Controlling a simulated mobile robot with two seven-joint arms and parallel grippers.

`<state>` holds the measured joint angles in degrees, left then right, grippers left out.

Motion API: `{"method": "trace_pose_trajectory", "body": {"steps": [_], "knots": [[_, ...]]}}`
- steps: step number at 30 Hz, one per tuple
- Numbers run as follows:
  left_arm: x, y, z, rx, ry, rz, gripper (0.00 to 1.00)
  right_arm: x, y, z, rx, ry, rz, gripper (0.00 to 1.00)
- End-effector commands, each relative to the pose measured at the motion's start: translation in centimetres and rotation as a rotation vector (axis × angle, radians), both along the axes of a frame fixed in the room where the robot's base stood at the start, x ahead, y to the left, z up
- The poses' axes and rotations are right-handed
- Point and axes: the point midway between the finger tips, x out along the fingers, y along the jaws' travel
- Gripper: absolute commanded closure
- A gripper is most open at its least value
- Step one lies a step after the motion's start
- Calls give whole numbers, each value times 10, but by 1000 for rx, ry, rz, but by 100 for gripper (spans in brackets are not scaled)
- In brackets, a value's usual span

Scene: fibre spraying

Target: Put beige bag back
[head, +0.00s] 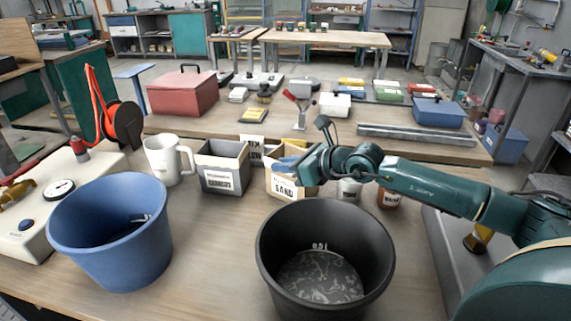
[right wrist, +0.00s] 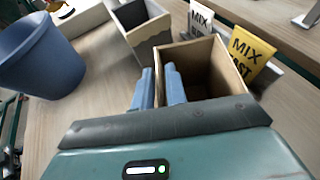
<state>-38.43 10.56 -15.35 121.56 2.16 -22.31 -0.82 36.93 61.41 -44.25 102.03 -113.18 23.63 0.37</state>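The beige bag (head: 281,187), a box-like open container lettered SAND, stands upright on the bench in the head view. In the right wrist view the beige bag (right wrist: 202,52) shows its empty-looking inside. My right gripper (head: 287,162) is at its top rim. My left gripper is not in view.
A grey bin (head: 223,169) stands left of the bag, with a white jug (head: 166,160) beyond it. A blue bucket (head: 108,235) and a black bucket (head: 325,250) stand in front. Bottles and a yellow MIX FAST packet (right wrist: 250,57) are close by. Bench between the buckets is clear.

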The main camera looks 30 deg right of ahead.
Motion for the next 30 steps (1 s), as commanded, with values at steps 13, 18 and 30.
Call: {"method": "trace_pose_trajectory", "body": {"steps": [13, 18, 30], "knots": [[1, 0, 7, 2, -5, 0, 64, 0, 0, 5, 0, 0, 0, 75], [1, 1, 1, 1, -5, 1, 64, -17, -12, 10, -5, 0, -3, 75], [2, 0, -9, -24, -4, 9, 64, -75, -44, 37, -8, 2, -1, 75]]}}
